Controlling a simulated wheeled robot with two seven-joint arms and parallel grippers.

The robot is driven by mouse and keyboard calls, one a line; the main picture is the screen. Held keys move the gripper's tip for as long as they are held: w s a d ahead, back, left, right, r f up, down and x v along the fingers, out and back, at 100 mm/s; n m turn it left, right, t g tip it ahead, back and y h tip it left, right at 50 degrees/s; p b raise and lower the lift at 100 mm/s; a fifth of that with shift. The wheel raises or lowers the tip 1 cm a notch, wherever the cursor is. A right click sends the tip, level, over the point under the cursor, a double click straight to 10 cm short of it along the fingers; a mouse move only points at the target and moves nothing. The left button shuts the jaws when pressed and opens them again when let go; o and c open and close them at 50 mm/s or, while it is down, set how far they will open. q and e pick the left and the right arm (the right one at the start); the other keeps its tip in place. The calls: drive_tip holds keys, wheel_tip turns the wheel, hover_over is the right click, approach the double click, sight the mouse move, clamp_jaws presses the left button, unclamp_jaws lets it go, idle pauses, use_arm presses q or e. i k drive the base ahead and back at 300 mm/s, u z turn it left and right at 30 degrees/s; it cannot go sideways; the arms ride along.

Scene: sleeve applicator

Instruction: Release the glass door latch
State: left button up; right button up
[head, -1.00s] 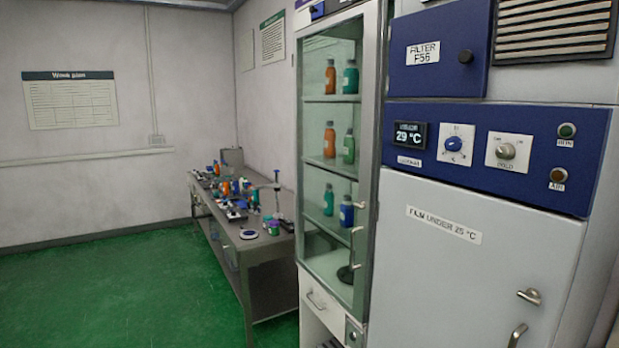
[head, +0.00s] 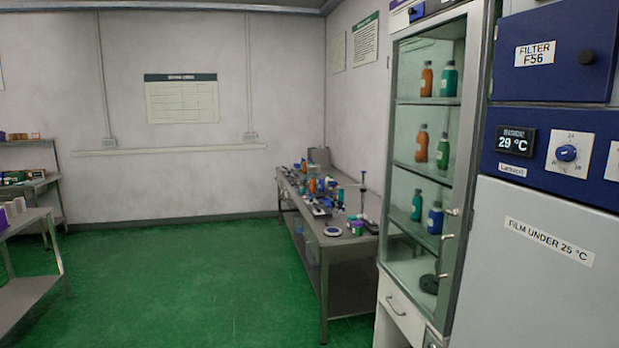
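The glass door (head: 408,235) is on a tall grey-framed cabinet right of centre, and it looks shut. Bottles in orange, green and blue stand on shelves behind the glass. On the right edge of the door frame are a small metal latch (head: 453,212) and, below it, a vertical handle (head: 444,254). The latch is small, and I cannot tell its exact position. Neither of my grippers is in view.
A grey machine with a blue panel (head: 560,160) stands right of the cabinet. A grey workbench (head: 345,245) with small items stands left of it. Grey shelving (head: 30,285) is at the far left. The green floor (head: 180,290) between is clear.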

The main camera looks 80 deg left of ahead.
sight(455, 211)
drive_tip(key=u, duration=2.65)
drive_tip(key=k, duration=1.05)
drive_tip(key=z, duration=0.65)
drive_tip(key=i, duration=1.6)
drive_tip(key=u, duration=1.5)
drive_tip(key=i, duration=1.2)
drive_tip(key=u, duration=0.3)
